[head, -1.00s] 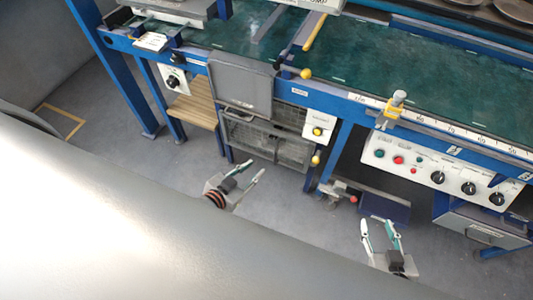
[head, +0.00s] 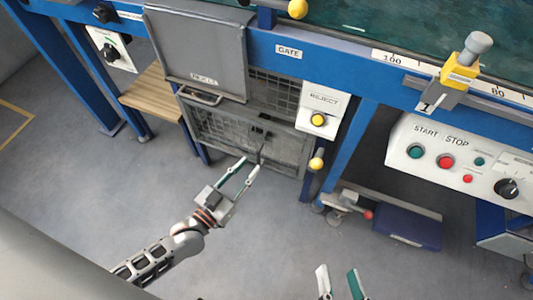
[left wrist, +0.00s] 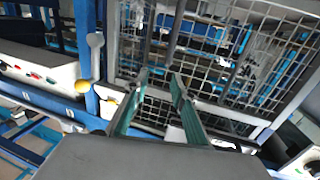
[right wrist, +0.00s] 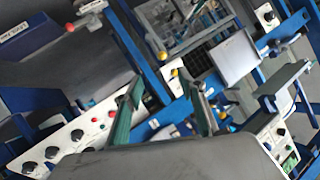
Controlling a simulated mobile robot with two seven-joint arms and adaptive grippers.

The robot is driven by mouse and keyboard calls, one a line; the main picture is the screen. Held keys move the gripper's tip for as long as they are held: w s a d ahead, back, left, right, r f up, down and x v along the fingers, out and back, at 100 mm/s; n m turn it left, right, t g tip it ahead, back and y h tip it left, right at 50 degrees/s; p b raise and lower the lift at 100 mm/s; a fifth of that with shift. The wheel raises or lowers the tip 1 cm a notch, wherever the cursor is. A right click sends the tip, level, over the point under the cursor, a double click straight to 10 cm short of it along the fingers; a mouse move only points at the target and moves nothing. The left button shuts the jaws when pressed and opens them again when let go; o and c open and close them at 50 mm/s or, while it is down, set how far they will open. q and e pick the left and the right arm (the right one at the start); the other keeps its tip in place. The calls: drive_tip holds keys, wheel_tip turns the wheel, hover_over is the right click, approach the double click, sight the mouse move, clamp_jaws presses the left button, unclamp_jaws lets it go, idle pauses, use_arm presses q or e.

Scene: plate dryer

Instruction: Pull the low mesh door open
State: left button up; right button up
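The low mesh door (head: 225,130) is a grey-framed wire panel under the blue bench rail, below a solid grey flap (head: 197,50). A bar handle (head: 199,96) shows at its upper left. The door looks shut. My left gripper (head: 251,165) is open and empty in front of the door's lower part, with its fingers pointing at it. In the left wrist view, the open fingers (left wrist: 159,82) show with mesh (left wrist: 215,45) beyond them; contact cannot be told. My right gripper (head: 340,281) is open and empty at the bottom edge, away from the door; it also shows in the right wrist view (right wrist: 166,92).
A REJECT button box (head: 321,112) is right of the door, with a yellow knob (head: 316,164) below it. A START/STOP panel (head: 450,155) stands further right. A blue pedal unit (head: 407,222) is on the floor. A wooden shelf (head: 158,100) is left. Floor before the door is clear.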

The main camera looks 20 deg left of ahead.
sight(259, 158)
use_arm(q)
wheel_tip(259, 158, down, 4)
drive_tip(key=f+b, duration=0.1)
drive_tip(key=shift+n+y, duration=0.3)
drive_tip(key=b+x, duration=0.1)
drive_tip(key=x, duration=0.1)
drive_tip(key=b+x, duration=0.1)
drive_tip(key=x, duration=0.2)
drive_tip(key=a+x, duration=0.1)
drive_tip(key=x, duration=0.1)
drive_tip(key=shift+w+r+b, duration=0.2)
drive_tip(key=shift+w+b, duration=0.2)
drive_tip(key=shift+w, duration=0.1)
use_arm(e)
drive_tip(key=a+f+m, duration=0.1)
drive_tip(key=s+m, duration=0.1)
drive_tip(key=m, duration=0.1)
drive_tip(key=shift+a+f, duration=0.35)
drive_tip(key=shift+a, duration=0.05)
use_arm(q)
clamp_jaws()
